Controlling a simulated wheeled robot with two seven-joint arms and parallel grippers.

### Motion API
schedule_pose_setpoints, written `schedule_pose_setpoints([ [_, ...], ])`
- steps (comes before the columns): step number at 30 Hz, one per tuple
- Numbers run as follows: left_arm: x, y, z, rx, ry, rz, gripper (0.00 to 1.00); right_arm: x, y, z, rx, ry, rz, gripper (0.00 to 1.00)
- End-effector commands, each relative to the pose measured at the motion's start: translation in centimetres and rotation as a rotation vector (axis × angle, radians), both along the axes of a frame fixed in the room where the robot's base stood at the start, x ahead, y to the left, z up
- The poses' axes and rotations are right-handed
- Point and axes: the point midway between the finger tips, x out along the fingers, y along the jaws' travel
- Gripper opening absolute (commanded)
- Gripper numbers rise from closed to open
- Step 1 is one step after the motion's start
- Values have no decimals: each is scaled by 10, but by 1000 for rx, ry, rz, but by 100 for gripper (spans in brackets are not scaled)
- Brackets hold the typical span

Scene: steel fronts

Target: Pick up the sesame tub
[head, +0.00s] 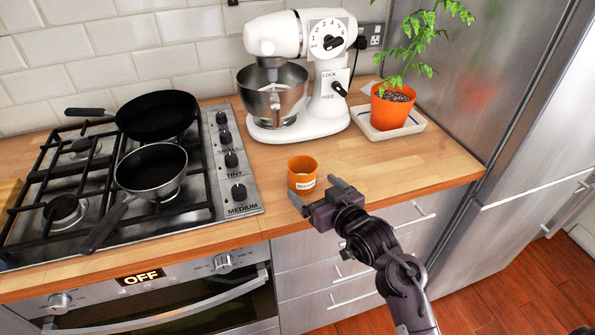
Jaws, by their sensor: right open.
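A small orange tub (303,168) with a white label on its front stands upright on the wooden counter, right of the stove. The label's writing is too small to read; it is the only tub in view. My right gripper (316,191) is open at the counter's front edge, with its two fingers pointing toward the tub. The fingertips are just in front of the tub in the picture, and nothing is between them. I cannot tell whether a finger touches the tub. My left gripper is not in view.
A white stand mixer (310,75) with a steel bowl stands behind the tub. A potted plant (391,105) sits on a tray at the back right. A gas stove (215,165) with two pans is on the left. A steel fridge (520,130) bounds the right. The counter right of the tub is clear.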

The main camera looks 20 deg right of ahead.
Motion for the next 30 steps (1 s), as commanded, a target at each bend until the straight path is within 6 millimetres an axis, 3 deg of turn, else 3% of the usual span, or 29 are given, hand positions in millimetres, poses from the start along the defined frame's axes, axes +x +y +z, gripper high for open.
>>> schedule_pose_setpoints([
  [7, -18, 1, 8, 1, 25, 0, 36, 30, 10, -2, 3, 0, 0, 88],
  [12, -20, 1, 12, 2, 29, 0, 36, 53, 16, -8, 2, -1, 0, 88],
  [22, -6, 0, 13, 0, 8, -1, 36, 59, 17, -11, 0, 1, -1, 88],
  [30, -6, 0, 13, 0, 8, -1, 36, 59, 17, -11, 0, 1, 0, 52],
])
